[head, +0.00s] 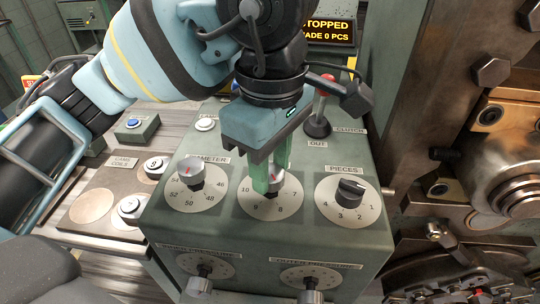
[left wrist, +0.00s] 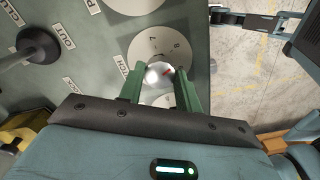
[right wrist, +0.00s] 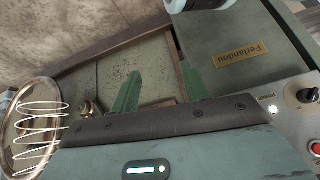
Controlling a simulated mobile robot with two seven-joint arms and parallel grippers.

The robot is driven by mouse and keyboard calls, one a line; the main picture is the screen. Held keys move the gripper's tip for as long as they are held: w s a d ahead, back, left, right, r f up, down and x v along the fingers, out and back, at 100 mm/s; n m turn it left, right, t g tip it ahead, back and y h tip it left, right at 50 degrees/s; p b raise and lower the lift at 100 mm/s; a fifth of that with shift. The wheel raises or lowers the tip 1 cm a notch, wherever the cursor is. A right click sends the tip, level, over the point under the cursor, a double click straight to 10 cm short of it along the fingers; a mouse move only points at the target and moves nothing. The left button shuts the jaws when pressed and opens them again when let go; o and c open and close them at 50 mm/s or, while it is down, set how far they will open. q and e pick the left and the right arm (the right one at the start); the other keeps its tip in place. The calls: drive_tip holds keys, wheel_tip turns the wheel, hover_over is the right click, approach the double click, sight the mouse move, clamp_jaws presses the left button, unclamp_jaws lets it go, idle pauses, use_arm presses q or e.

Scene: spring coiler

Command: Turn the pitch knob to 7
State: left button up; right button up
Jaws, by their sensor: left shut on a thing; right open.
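The head view shows 8, 9 and 10 on this dial. My left gripper (head: 271,180) is shut on the knob from above, a green finger on each side. The knob (left wrist: 158,74) also shows between the fingers in the left wrist view, with 7 and 8 on the dial beyond it. Which number the red mark meets I cannot tell. My right gripper (right wrist: 160,95) is open and empty, seen only in its wrist view.
The diameter knob (head: 190,171) stands left of the pitch dial, and the black pieces knob (head: 350,188) right of it. A red-topped clutch lever (head: 318,118) rises behind. Two more knobs are on the panel's front face. A coiled wire (right wrist: 40,125) shows in the right wrist view.

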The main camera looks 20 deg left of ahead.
use_arm(q)
drive_tip(key=n+p, duration=0.1)
drive_tip(key=n, duration=0.3)
drive_tip(key=shift+r+n, duration=0.1)
drive_tip(key=shift+n, duration=0.2)
drive_tip(key=n+p, duration=0.1)
drive_tip(key=n, duration=0.2)
drive_tip(key=shift+n+p, duration=0.3)
drive_tip(key=shift+p, duration=0.05)
drive_tip(key=shift+n+p, duration=0.45)
drive_tip(key=shift+n, duration=0.65)
drive_tip(key=shift+n+p, duration=0.4)
drive_tip(key=shift+n, duration=0.6)
drive_tip(key=o, duration=1)
